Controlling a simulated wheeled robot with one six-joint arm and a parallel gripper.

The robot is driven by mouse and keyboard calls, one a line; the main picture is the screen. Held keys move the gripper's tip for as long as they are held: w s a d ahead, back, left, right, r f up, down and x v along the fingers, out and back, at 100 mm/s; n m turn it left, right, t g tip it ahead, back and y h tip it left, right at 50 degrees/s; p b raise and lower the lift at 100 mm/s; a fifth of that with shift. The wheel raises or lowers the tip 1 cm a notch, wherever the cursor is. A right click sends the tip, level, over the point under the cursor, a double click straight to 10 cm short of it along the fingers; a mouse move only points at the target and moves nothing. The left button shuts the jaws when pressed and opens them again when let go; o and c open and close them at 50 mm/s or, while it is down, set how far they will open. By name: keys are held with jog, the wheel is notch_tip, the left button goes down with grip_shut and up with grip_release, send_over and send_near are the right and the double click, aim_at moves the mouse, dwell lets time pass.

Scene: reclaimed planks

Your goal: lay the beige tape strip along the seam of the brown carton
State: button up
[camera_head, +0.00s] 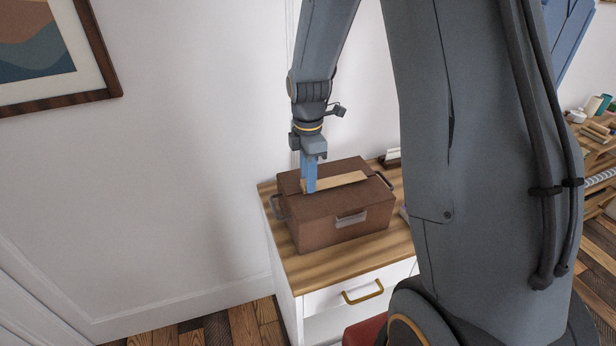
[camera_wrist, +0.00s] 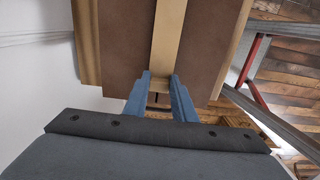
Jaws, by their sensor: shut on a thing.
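Whether the strip touches the carton all along cannot be told.
The cabinet top (camera_head: 293,263) has a narrow bare margin around the carton. A small pale object (camera_head: 392,157) stands behind it at the right. A white wall is close behind and to the left. Shelves with small items (camera_head: 598,130) are at far right.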

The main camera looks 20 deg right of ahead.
jog(key=shift+f, duration=0.55)
jog(key=o, duration=1.1)
